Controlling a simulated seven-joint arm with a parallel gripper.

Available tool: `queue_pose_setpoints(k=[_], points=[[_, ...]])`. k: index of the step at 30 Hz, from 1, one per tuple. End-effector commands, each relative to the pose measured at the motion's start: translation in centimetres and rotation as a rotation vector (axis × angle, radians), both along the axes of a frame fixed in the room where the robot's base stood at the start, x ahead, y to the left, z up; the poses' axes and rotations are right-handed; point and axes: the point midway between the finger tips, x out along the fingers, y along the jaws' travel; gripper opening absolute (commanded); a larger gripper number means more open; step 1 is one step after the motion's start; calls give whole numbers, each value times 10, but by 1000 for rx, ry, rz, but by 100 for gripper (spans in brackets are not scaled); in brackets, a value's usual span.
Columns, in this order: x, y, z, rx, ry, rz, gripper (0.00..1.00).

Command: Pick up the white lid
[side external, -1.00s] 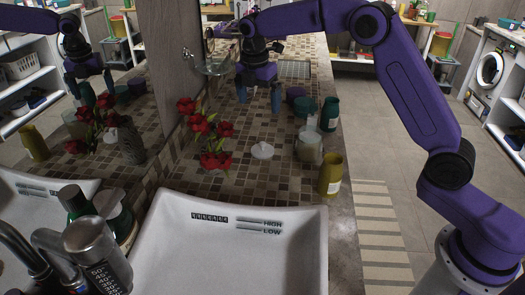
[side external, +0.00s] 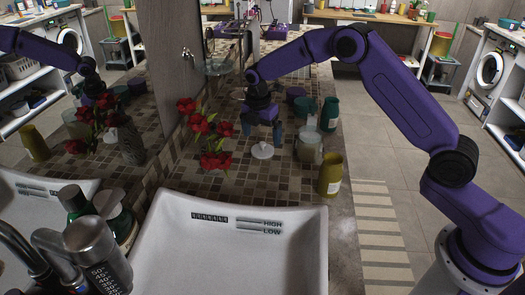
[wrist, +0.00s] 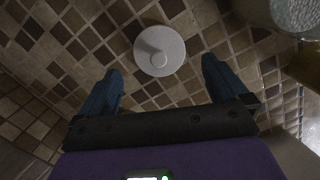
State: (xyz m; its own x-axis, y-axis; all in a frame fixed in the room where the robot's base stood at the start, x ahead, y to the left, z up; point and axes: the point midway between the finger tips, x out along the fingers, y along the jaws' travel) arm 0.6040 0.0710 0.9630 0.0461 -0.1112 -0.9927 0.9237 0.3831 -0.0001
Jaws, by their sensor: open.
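The white lid (side external: 262,151) is a small round disc with a knob on top. It lies flat on the brown tiled counter. In the wrist view the lid (wrist: 160,50) is at the upper middle, just beyond the fingertips and between their lines. My gripper (side external: 262,134) is above and just behind the lid in the side view. In the wrist view my gripper (wrist: 160,72) has its two blue fingers wide apart with nothing between them. It does not appear to touch the lid.
Red flowers (side external: 206,133) stand left of the lid. A glass jar (side external: 309,147), an olive bottle (side external: 331,175) and a green jar (side external: 329,114) stand to the right. The white sink (side external: 235,255) is in front. Tiles right around the lid are clear.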

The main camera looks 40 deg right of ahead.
Motion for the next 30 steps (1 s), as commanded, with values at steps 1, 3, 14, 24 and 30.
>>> queue_pose_setpoints(k=[1,3,14,24,30], points=[[0,-1,-5,0,1,0,100],[1,-3,-14,-2,4,0,100],[4,-7,-48,-1,0,1,100],[4,-7,-48,0,0,0,54],[4,-7,-48,0,-1,0,50]])
